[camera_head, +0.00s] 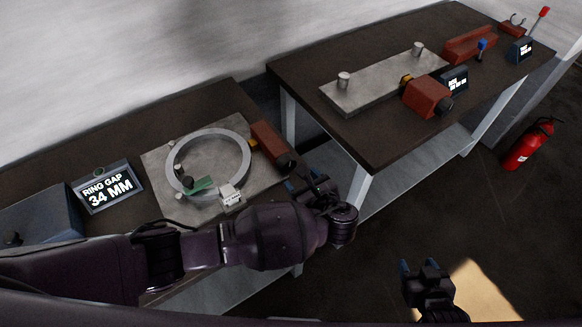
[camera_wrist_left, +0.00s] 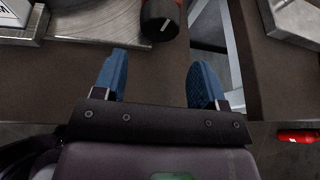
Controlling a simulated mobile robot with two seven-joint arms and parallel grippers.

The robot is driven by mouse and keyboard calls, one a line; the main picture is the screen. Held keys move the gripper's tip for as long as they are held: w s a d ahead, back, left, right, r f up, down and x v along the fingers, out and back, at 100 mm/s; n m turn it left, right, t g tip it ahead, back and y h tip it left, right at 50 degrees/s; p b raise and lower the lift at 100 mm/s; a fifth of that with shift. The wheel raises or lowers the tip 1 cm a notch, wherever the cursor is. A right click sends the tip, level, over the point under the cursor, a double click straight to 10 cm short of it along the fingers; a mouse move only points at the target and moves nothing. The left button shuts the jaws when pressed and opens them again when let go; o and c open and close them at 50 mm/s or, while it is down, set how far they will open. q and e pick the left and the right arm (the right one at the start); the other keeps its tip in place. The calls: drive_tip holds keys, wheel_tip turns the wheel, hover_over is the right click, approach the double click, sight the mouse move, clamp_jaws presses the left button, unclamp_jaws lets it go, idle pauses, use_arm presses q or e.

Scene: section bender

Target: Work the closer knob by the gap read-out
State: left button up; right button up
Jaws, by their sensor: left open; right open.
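The gap read-out (camera_head: 107,188) stands on the left bench and shows RING GAP 34 MM. A grey ring (camera_head: 243,150) lies on a plate, with a red closer (camera_head: 267,140) at its right side. The closer's dark knob (camera_head: 286,163) faces the bench's right edge; in the left wrist view the knob (camera_wrist_left: 160,20) shows a white mark. My left gripper (camera_head: 307,182) is open just in front of the knob. In the wrist view its blue fingers (camera_wrist_left: 159,75) are apart, with the knob beyond them, not between them. My right gripper (camera_head: 425,268) is open and empty over the floor.
A small green piece (camera_head: 199,187) and a light block (camera_head: 231,194) are at the ring's near side. A second bench (camera_head: 300,85) on the right carries another plate and red unit (camera_head: 425,95). A fire extinguisher (camera_head: 527,145) stands on the floor.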

sight(289, 167)
use_arm(q)
drive_tip(key=x, duration=0.7)
drive_tip(key=shift+w, duration=0.1)
drive_tip(key=c, duration=0.6)
